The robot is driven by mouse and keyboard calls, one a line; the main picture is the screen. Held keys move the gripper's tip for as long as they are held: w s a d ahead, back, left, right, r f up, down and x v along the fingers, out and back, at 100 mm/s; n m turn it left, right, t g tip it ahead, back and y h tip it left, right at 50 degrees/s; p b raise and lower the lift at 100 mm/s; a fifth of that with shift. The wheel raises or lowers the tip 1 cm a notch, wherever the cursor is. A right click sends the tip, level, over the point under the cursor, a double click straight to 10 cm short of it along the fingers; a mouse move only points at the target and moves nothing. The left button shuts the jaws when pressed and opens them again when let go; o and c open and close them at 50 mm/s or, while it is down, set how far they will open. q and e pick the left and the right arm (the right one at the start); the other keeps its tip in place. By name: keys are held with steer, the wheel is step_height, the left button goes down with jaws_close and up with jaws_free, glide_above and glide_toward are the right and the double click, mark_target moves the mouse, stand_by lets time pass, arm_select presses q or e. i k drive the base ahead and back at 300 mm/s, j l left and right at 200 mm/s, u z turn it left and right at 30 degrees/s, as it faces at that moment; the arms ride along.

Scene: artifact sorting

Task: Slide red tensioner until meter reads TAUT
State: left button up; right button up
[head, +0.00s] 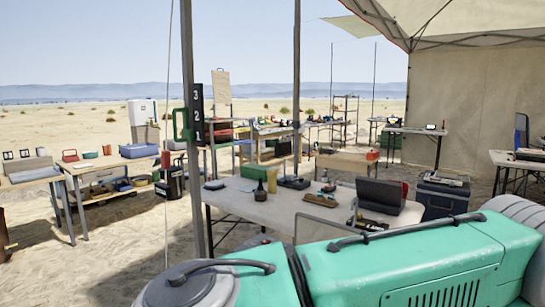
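A thin pale guy line (169,60) runs down the left side of the pole (188,60). A small red piece (166,159) shows on or right behind this line, at about the height of the tables; it may be the red tensioner, but it is too small to be sure. A black strip with white numerals (195,112) is on the pole, with a green bracket-like part (181,124) on its left. No meter reading TAUT can be made out. Neither of my grippers is in view.
A teal machine (400,265) with dark handles and a round grey cap (188,285) fills the near right. Behind it stands a table (270,207) with a bottle, tools and a dark case. Work tables (75,168) stand left. Open sand (110,225) lies at lower left.

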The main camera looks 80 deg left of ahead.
mark_target(166, 155)
steer(key=u, duration=3.35)
steer(key=k+j+z, duration=0.1)
steer(key=j+z, duration=0.35)
steer(key=j, duration=1.15)
steer(key=i+j, duration=0.35)
steer(key=j, duration=0.1)
